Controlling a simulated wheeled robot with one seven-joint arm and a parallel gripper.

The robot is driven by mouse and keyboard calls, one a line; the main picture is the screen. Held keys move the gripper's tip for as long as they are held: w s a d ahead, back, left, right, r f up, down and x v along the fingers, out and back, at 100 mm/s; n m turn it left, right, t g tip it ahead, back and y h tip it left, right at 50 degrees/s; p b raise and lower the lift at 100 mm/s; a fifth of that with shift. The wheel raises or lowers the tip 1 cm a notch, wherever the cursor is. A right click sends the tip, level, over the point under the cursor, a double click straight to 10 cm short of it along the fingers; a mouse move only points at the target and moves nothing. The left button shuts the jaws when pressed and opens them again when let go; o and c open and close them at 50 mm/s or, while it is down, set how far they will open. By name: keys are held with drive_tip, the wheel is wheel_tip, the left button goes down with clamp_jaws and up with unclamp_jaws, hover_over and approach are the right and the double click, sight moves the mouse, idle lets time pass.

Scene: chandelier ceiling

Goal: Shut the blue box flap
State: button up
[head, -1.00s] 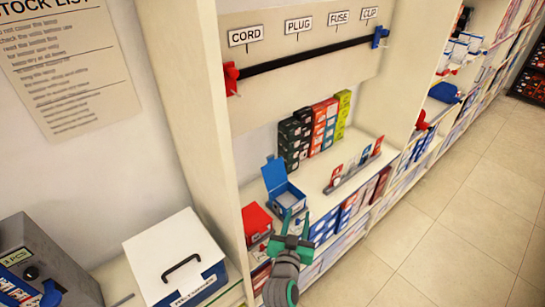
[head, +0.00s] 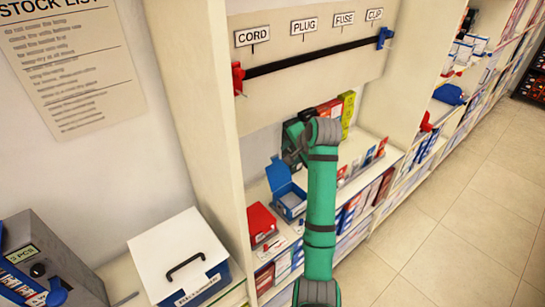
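The blue box (head: 291,205) stands on the lower shelf, with its flap (head: 278,174) raised upright at the back left. The open inside of the box shows pale. My gripper (head: 293,143) is small and partly hidden at the end of my green and grey arm. In the picture it appears above and slightly right of the flap, in front of the dark boxes. Its fingers are too unclear to tell whether they are apart, and I cannot tell whether it touches the flap.
A red box (head: 261,223) stands left of the blue box. Several upright boxes (head: 347,108) stand behind my arm. A shelf upright (head: 190,110) rises at left. A white-lidded case (head: 178,255) and a grey case (head: 50,262) are at lower left. The floor (head: 450,220) at right is clear.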

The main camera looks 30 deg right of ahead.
sight(275, 158)
wheel_tip(275, 158, up, 6)
drive_tip(key=s+a+g+y, duration=0.1)
drive_tip(key=s+a+y, duration=0.1)
drive_tip(key=x, duration=1.1)
drive_tip(key=shift+s+f, duration=0.1)
clamp_jaws()
